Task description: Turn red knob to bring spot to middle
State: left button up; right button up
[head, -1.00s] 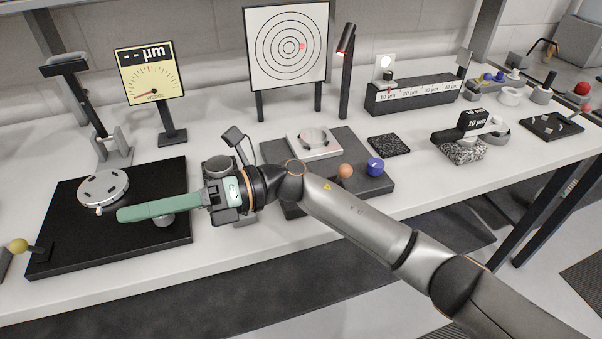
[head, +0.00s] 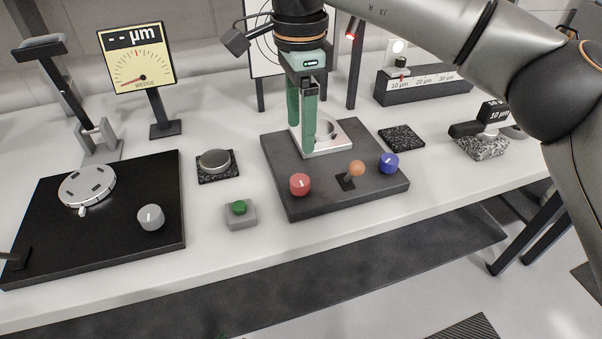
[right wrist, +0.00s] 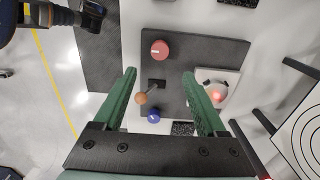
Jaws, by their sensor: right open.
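The red knob (head: 300,184) stands at the front left of a dark fixture plate (head: 287,208); it also shows in the right wrist view (right wrist: 160,50). My right gripper (head: 305,143) hangs pointing down above the plate, behind the red knob and apart from it. Its green fingers are open and empty. In the right wrist view, the gripper (right wrist: 165,98) has the red knob beyond its fingertips. The target board (head: 262,62) is mostly hidden behind my right arm, and its red spot is not visible in the head view. My left gripper is not seen.
A blue knob (head: 389,163) and an orange ball lever (head: 356,168) share the plate. A silver mirror mount (head: 340,137) sits behind them, close to my fingers. A green button (head: 239,208) stands left of the plate. A lamp post (head: 356,75) rises behind. The front table strip is clear.

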aim_at(300, 180)
notch_tip(300, 180, down, 11)
jog(key=shift+f, duration=0.15)
dwell(0.4)
grip_shut()
dwell(0.4)
